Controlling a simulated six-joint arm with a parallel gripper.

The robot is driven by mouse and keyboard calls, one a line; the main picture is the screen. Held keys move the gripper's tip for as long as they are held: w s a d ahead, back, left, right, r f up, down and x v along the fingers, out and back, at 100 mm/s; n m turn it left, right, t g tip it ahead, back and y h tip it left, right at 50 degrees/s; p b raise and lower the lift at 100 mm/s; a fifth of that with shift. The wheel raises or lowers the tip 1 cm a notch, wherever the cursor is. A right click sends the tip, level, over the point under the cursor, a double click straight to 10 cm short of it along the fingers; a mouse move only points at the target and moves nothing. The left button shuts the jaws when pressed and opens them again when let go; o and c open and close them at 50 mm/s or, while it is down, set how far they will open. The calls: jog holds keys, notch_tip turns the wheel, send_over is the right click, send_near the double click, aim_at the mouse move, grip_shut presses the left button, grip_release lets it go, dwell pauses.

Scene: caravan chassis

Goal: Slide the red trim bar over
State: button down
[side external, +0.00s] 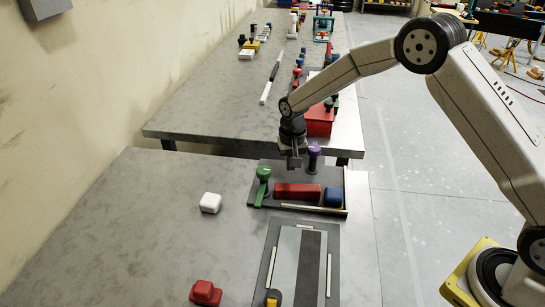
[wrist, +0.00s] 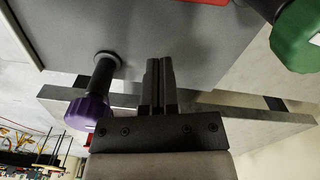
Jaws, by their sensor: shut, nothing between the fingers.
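In the wrist view only a small red edge (wrist: 205,2) shows at the top. My gripper (side external: 293,163) is shut and empty, above the back edge of the board, behind the bar and apart from it. In the wrist view my gripper (wrist: 159,65) has its fingers together. A purple-knobbed post (side external: 313,155) stands just right of my gripper; it also shows in the wrist view (wrist: 90,108).
A green knob (wrist: 296,38) is at the right of the wrist view. A white block (side external: 210,203) and a red block (side external: 205,292) sit on the left of the table. A second panel (side external: 265,265) lies in front. The table's left side has free room.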

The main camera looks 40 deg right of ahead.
aim_at(295, 184)
notch_tip(295, 184, down, 2)
jog(key=shift+f, duration=0.15)
jog(key=shift+s+a+f, duration=0.1)
jog(key=shift+s+a, duration=0.05)
jog(key=shift+s, duration=0.05)
jog(key=shift+s+a, duration=0.35)
jog(key=shift+s, duration=0.45)
jog(key=shift+s+a, duration=0.35)
jog(key=shift+s, duration=0.45)
jog(key=shift+s+a, duration=0.1)
jog(key=shift+s+a, duration=0.2)
jog(key=shift+s, duration=0.25)
jog(key=shift+s+a, duration=0.2)
jog(key=shift+s, duration=0.25)
jog(key=shift+w, duration=0.15)
jog(key=shift+w+d, duration=0.45)
jog(key=shift+w, duration=0.4)
jog(key=shift+w+d, duration=0.45)
jog(key=shift+w, duration=0.4)
notch_tip(295, 184, up, 10)
